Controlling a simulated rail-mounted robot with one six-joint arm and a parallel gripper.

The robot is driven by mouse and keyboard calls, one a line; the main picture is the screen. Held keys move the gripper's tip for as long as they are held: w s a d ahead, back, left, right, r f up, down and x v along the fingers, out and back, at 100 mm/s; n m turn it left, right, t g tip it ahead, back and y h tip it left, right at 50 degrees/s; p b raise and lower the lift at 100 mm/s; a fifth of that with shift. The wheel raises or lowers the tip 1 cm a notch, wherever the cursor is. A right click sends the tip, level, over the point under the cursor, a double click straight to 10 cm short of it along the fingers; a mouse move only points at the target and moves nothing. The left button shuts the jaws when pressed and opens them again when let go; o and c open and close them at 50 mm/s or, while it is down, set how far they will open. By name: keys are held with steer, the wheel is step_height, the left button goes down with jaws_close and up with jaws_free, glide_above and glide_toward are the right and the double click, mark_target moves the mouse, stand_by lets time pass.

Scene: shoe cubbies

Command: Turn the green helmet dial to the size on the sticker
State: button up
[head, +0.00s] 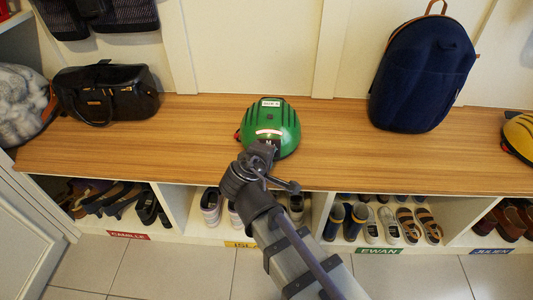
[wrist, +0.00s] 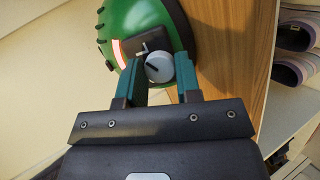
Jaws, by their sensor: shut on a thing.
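The green helmet (head: 284,125) sits on the wooden bench top, with a white sticker (head: 271,103) on its upper side; its lettering is too small to read surely. In the wrist view the helmet (wrist: 157,15) fills the top middle. Its round grey-white dial (wrist: 159,67) has a dark pointer mark and sits by a dark plate (wrist: 148,42). A pale strip with a red edge (wrist: 119,53) is left of the plate. My gripper (wrist: 158,73) has its two teal-faced fingers on either side of the dial, shut on it. In the head view my gripper (head: 262,150) hides the dial.
A black handbag (head: 106,95) stands left on the bench (head: 345,150), a navy backpack (head: 423,75) right, and a yellow helmet (head: 519,133) at the far right. Cubbies with shoes and name labels run below the bench. The bench is clear on both sides of the green helmet.

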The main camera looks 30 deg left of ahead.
steer(key=shift+m, duration=0.4)
steer(key=o, duration=0.9)
steer(key=shift+o, duration=0.2)
steer(key=p+v, duration=0.5)
steer(key=v, duration=0.6)
